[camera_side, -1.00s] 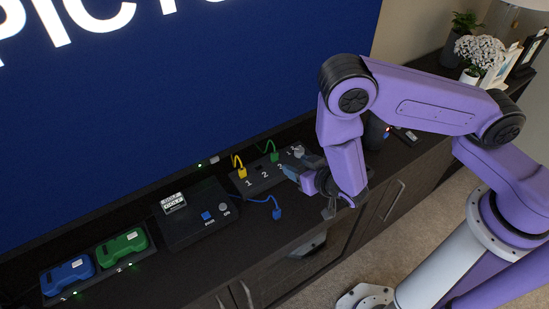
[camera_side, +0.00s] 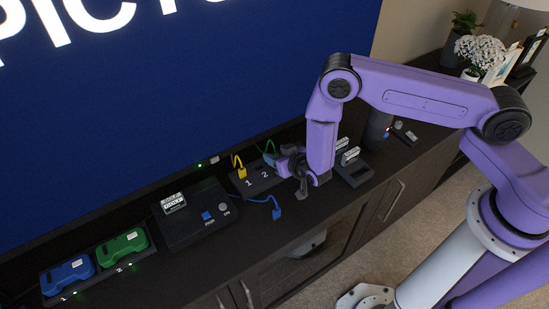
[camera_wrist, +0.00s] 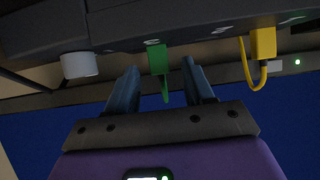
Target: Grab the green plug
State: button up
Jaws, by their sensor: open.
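The green plug (camera_wrist: 157,60) sits in the edge of a dark numbered socket block, with its cable hanging from it in the wrist view. My gripper (camera_wrist: 159,72) is open, with one blue finger on each side of the plug and a visible gap to each. In the side view my gripper (camera_side: 272,163) is at the socket block (camera_side: 253,185) and hides most of the plug. Only a bit of the green cable (camera_side: 270,147) shows there. I cannot tell exactly how deep the fingers reach along the plug.
A yellow plug (camera_wrist: 263,43) sits in the same block, to the right in the wrist view. A white knob (camera_wrist: 79,65) is at left. A blue plug (camera_side: 277,213) lies on the cabinet. A black box with buttons (camera_side: 195,215) stands left of the block. The blue wall is behind.

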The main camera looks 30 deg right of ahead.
jog(key=shift+x, duration=1.05)
grip_shut()
jog(key=shift+r, duration=0.1)
